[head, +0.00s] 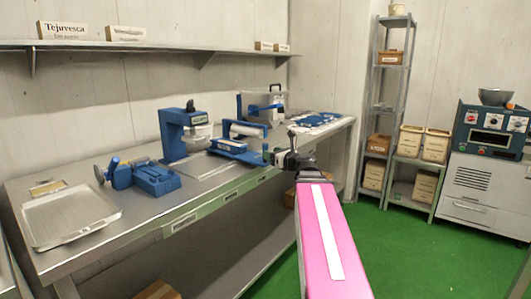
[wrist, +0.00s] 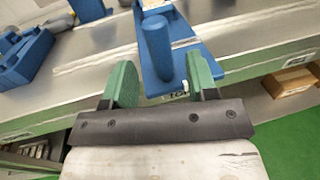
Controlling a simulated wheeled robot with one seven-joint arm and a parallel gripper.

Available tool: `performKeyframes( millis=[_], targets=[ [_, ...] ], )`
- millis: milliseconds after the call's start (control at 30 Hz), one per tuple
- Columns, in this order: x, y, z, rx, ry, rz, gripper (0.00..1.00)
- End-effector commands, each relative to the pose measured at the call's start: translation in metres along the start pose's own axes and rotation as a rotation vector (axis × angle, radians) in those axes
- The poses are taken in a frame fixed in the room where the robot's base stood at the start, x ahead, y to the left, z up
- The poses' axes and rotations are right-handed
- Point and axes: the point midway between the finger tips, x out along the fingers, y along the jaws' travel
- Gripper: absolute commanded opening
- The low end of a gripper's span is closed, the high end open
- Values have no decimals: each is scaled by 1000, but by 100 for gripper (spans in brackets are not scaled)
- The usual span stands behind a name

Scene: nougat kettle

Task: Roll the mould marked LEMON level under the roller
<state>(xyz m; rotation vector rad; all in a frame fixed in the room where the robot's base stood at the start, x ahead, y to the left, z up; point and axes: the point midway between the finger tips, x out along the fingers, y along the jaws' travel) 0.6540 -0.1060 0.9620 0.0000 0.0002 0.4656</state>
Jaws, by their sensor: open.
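The roller stand (head: 266,112) is blue with a pale roller (head: 247,130) across it, on the steel bench. A low blue bed with a cream-topped mould (head: 228,146) lies just in front of the roller; no LEMON marking is readable. My gripper (head: 276,156) is at the bench's front edge, at the right end of this bed. In the wrist view, its green fingers (wrist: 160,82) are open on either side of an upright blue handle (wrist: 156,45) on the blue bed (wrist: 182,45). A label below is partly hidden.
A blue press (head: 180,130) stands left of the roller. Further left are a blue block device (head: 152,178) and a steel tray (head: 68,216). Behind right are a clear-sided box (head: 278,106) and blue pieces (head: 318,119). The green floor (head: 400,250) is clear.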

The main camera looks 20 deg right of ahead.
Motion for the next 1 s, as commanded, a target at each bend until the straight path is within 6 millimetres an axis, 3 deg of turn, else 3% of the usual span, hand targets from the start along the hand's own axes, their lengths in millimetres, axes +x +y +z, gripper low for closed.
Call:
performKeyframes(
  millis=[100, 300, 1000],
  targets=[
    [-23, 2, 0, 0, 0, -2, 53],
    [-41, 1, 0, 0, 0, -1, 53],
    [-44, 0, 0, 0, 0, 0, 53]
  ],
)
